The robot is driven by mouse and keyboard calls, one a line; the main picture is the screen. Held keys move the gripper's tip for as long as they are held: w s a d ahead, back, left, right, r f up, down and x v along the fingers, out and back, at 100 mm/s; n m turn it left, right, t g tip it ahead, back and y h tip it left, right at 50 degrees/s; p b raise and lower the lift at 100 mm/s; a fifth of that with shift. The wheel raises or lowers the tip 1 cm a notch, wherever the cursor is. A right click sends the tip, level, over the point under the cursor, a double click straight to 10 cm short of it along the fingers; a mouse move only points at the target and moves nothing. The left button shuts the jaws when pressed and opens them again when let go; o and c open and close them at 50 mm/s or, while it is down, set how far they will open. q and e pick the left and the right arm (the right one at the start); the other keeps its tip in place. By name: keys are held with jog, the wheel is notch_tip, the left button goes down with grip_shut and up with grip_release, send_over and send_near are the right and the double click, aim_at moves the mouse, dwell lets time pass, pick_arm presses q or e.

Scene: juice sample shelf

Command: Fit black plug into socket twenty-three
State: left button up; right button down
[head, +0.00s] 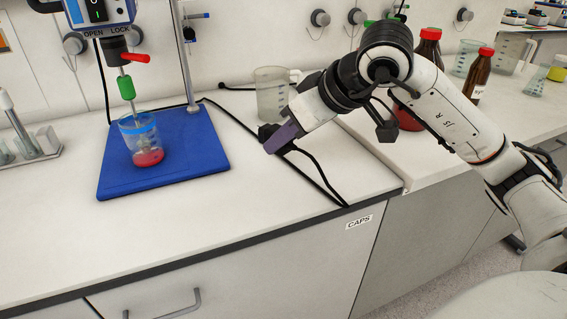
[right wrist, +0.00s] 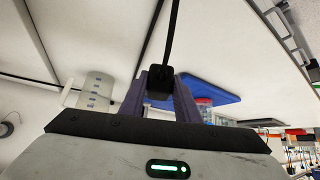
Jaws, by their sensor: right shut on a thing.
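The black plug (right wrist: 160,82) is between the fingertips of my right gripper (right wrist: 160,90) in the right wrist view, with its cable running up out of the picture. In the head view my right gripper (head: 272,140) is shut on the black plug (head: 266,131), above the white bench near its middle. A black cable (head: 316,170) hangs from the gripper and lies along the bench toward the front edge. No socket marked twenty-three can be made out in either view. My left gripper is not in view.
Brown bottles (head: 478,76) stand at the right, partly behind my arm. The front middle of the bench is clear.

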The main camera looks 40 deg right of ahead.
aim_at(285, 154)
notch_tip(285, 154, down, 4)
jog(key=shift+f+b, duration=0.1)
jog(key=shift+b, duration=0.3)
jog(key=shift+f, duration=0.2)
jog(key=shift+f+b, duration=0.45)
jog(key=shift+b, duration=0.1)
jog(key=c, duration=1.3)
grip_release()
jog(key=shift+r, duration=0.15)
jog(key=shift+c, duration=0.2)
